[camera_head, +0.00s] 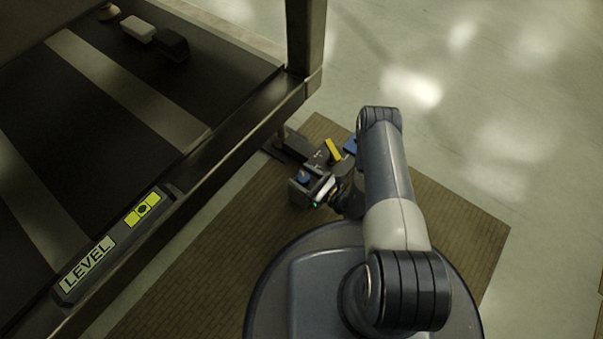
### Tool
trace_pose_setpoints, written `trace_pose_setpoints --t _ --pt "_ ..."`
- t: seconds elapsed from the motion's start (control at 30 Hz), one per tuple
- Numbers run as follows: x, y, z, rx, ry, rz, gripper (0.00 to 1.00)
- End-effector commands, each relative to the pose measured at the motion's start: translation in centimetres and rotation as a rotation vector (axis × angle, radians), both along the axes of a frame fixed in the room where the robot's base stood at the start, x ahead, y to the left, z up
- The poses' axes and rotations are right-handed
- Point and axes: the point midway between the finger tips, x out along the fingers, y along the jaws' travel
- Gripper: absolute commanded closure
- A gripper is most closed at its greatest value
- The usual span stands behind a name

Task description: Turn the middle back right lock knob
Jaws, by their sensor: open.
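My gripper (325,166) is small and partly hidden by my own wrist, near the middle of the head view. It is open, beside the dark frame's lower corner. A small yellow bar-shaped piece (333,150) shows close to it, tilted, with blue patches on either side. I cannot tell whether this yellow piece is the lock knob, or whether the gripper touches it. No other lock knob can be made out. The big dark plate (110,100) with pale stripes lies at the left, in a dark metal frame.
A level (120,245) with a yellow vial lies along the frame's near edge. A white block (138,28) and a dark block (170,45) sit at the plate's far end. A metal post (305,40) rises at the corner. The brown mat (465,235) is clear at right.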

Motion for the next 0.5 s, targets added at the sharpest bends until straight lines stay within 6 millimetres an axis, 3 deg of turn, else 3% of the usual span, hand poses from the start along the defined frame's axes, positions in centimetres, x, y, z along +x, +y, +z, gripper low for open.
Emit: trace_pose_setpoints --t 0.13,0.5 --pt "-0.01 -0.01 -0.01 0.0 0.0 0.0 0.4" --pt "0.0 -0.01 0.0 0.0 0.0 0.0 0.7"
